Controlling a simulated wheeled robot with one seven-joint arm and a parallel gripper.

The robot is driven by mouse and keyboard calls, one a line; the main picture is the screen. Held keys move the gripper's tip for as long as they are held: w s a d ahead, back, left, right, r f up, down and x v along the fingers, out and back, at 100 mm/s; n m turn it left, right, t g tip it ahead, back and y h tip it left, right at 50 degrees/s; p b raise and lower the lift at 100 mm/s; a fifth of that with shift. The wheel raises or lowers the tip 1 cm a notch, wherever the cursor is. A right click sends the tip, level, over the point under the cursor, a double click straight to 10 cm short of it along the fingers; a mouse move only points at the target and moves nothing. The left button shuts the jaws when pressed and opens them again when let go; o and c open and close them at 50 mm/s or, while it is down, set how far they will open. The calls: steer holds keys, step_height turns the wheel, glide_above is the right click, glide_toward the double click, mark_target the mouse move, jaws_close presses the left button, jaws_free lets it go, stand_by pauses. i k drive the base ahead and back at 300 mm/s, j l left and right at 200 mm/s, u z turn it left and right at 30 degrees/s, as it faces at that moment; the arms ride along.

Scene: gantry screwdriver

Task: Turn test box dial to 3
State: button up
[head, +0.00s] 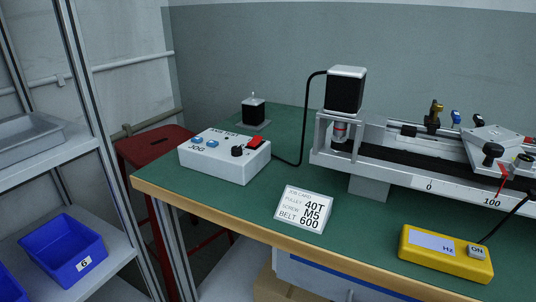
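A white control box (225,170) stands on the green bench top at the left, near the front edge. It is marked JOG and has two blue buttons (204,142) and a red button or switch (257,141). A small black dial knob (237,151) sits on its top, left of the red part. The dial's pointer and numbers are too small to read. A black cable runs from the box up to a black motor (346,91). My gripper is not in view.
A white job card (303,209) stands right of the box. A yellow Hz meter (447,253) lies near the front right, and a gantry rail (440,187) spans the back right. A shelf with a blue bin (62,250) stands left. Bench top (240,207) before the box is clear.

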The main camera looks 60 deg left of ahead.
mark_target(236, 151)
steer(key=u, duration=2.5)
